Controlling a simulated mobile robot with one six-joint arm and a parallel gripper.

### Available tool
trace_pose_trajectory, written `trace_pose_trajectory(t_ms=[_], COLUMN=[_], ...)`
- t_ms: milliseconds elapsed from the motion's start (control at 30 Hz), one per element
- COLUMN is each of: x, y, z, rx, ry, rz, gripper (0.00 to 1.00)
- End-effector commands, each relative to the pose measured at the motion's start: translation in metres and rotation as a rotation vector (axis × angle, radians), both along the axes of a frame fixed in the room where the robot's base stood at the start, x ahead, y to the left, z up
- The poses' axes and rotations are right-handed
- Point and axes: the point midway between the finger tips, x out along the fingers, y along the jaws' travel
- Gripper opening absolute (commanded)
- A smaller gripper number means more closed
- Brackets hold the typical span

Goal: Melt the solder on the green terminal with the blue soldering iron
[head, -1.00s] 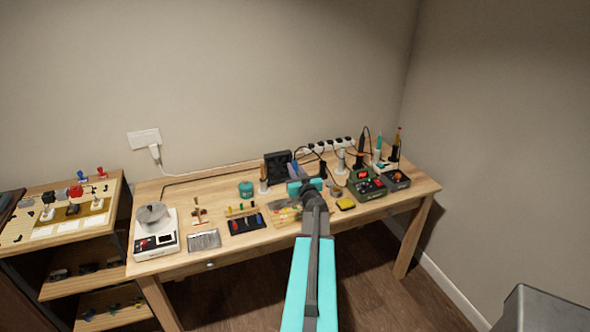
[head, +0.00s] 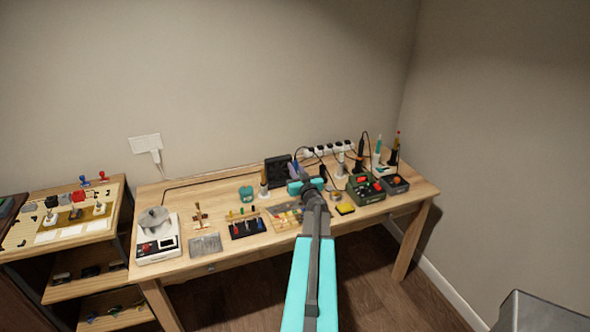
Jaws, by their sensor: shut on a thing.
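My gripper (head: 302,186) is above the middle of the workbench, near its back. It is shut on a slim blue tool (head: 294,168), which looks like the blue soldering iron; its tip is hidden. A small board with coloured parts (head: 284,217) lies on the bench just in front of and below the gripper, partly covered by my arm. The green terminal is too small to make out there.
Soldering stations (head: 366,189) and upright irons, one teal (head: 377,146), stand at the right. A yellow sponge (head: 345,209), black tool rack (head: 246,228), teal tin (head: 246,193) and white scale (head: 158,246) are on the bench (head: 222,207). A power strip (head: 328,149) lies behind.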

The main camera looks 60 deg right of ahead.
Motion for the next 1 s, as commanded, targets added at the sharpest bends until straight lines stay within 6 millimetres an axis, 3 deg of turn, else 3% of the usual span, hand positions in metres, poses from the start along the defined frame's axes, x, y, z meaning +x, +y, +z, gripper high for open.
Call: trace_pose_trajectory(t_ms=[1000], x=[0.001], y=[-0.066], z=[0.018], rx=[0.001], ry=[-0.001], rz=[0.0], gripper=[0.0])
